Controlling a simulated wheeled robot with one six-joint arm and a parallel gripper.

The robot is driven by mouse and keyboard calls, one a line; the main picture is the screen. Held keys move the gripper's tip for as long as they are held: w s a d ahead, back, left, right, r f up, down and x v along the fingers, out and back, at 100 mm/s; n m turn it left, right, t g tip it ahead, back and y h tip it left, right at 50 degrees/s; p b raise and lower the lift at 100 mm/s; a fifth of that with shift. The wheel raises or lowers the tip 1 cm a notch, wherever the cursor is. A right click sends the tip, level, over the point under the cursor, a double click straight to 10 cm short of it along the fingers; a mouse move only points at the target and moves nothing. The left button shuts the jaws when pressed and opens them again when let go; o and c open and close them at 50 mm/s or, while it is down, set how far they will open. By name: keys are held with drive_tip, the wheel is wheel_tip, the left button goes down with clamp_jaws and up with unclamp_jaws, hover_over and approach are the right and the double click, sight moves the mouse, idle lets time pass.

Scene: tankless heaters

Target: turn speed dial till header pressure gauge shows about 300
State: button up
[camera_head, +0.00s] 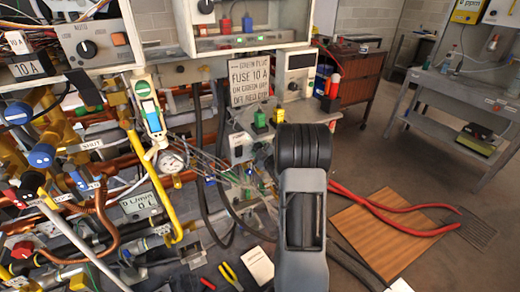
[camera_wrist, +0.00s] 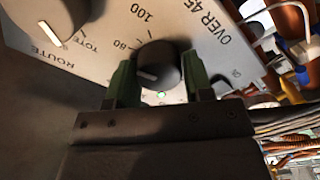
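In the wrist view, a dark round dial (camera_wrist: 158,66) with a pale pointer line sits on a light panel, with 80 and 100 printed beside it. Its own name label is not readable, so I cannot confirm it is the speed dial. My gripper (camera_wrist: 160,72) has its green fingers on both sides of this dial, with no clear gap showing. In the head view my arm hides the gripper and dial. A round white gauge (camera_head: 172,160) sits among the pipes left of centre; its reading is too small to tell, and its name is not visible.
A second, larger knob (camera_wrist: 48,20) is at the upper left of the wrist view, near the word ROUTE. Wires and pipes crowd the right.

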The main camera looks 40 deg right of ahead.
drive_tip(key=c, duration=0.5)
drive_tip(key=shift+o, duration=0.2)
drive_tip(key=shift+f+m+b, duration=0.15)
drive_tip(key=shift+m+b, duration=0.15)
drive_tip(key=shift+b, duration=0.45)
drive_tip(key=o, duration=0.9)
drive_tip(key=shift+s, duration=0.15)
drive_tip(key=s, duration=0.4)
drive_tip(key=s+a, duration=0.1)
drive_tip(key=s, duration=0.8)
drive_tip(key=shift+s+a, duration=0.25)
drive_tip(key=shift+a, duration=0.15)
